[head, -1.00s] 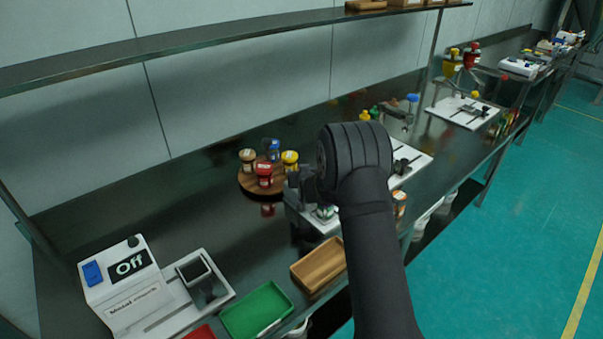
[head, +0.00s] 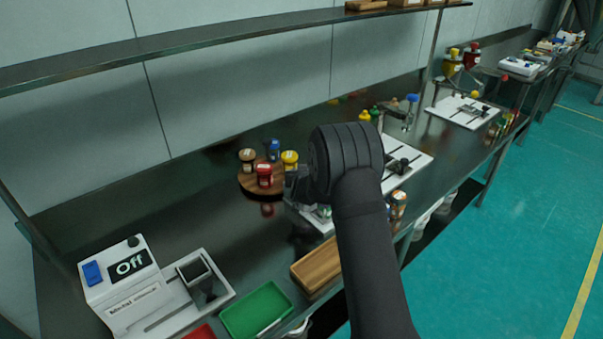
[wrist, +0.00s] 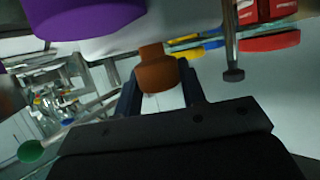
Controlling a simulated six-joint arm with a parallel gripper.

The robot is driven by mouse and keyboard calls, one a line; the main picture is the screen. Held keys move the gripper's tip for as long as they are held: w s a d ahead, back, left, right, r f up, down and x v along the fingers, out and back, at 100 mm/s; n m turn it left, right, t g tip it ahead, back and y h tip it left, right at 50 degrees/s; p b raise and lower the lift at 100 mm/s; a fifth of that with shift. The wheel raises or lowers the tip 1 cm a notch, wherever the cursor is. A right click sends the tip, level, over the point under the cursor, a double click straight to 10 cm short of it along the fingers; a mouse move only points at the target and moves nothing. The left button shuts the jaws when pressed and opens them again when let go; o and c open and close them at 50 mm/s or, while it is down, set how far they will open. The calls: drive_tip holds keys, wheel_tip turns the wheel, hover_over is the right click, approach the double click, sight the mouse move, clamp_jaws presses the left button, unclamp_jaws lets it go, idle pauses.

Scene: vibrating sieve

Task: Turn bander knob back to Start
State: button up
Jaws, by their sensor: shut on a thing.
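In the wrist view, an orange-brown knob (wrist: 158,72) with a narrower stem sits between the two dark fingers of my gripper (wrist: 159,88). My gripper is shut on this knob, with one finger on each side. No Start mark or pointer on the knob can be read in this view. In the head view, my own dark arm and wrist cover most of the device at the gripper and hide the knob. I cannot tell the knob's turned angle.
In the wrist view, a purple round part (wrist: 80,15) and a grey rod (wrist: 231,45) are close to the knob.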

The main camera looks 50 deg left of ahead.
drive_tip(key=shift+a+r+m+t+h, duration=0.1)
drive_tip(key=shift+r+m+t+h, duration=0.15)
drive_tip(key=shift+m+t+h, duration=0.55)
drive_tip(key=o, duration=1)
drive_tip(key=shift+f, duration=0.1)
drive_tip(key=v, duration=1.7)
drive_tip(key=shift+d, duration=0.35)
drive_tip(key=shift+a, duration=0.1)
drive_tip(key=x, duration=1.7)
drive_tip(key=shift+a+f, duration=0.1)
drive_tip(key=shift+a, duration=0.05)
